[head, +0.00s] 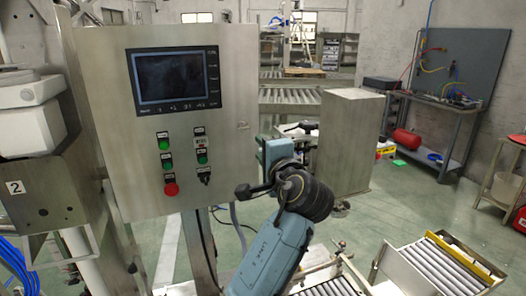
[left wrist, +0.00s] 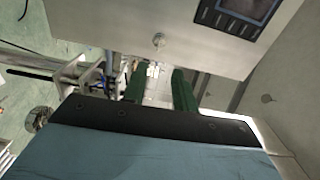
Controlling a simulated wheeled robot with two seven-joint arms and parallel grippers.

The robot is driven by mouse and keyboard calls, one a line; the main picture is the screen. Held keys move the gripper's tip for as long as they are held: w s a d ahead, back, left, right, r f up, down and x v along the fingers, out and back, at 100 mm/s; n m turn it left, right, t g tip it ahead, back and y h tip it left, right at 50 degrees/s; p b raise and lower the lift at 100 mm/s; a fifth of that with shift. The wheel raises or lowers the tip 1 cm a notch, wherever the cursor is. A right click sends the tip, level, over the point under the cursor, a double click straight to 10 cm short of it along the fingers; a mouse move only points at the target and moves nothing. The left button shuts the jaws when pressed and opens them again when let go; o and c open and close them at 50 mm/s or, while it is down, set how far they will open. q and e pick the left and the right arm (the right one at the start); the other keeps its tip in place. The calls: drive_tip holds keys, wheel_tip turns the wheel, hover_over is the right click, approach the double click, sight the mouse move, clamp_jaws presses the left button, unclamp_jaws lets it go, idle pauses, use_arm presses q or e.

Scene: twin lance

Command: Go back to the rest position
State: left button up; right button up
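My left arm (head: 275,250) rises from the bottom of the head view, in front of the lower right of a steel control cabinet (head: 120,90). Its wrist is bent, and the fingers are hard to make out there. In the left wrist view my left gripper (left wrist: 160,82) has two green fingers apart with a gap between them and nothing seen held. The fingers overlap the cabinet's lower edge in that view; I cannot tell the distance. My right gripper is not in view.
The cabinet has a dark screen (head: 172,77), several buttons and a red knob (head: 170,189). A steel box pedestal (head: 346,140) stands right of my arm. Roller conveyors (head: 440,262) lie at lower right. A workbench (head: 440,110) is at the right wall. Green floor is open between.

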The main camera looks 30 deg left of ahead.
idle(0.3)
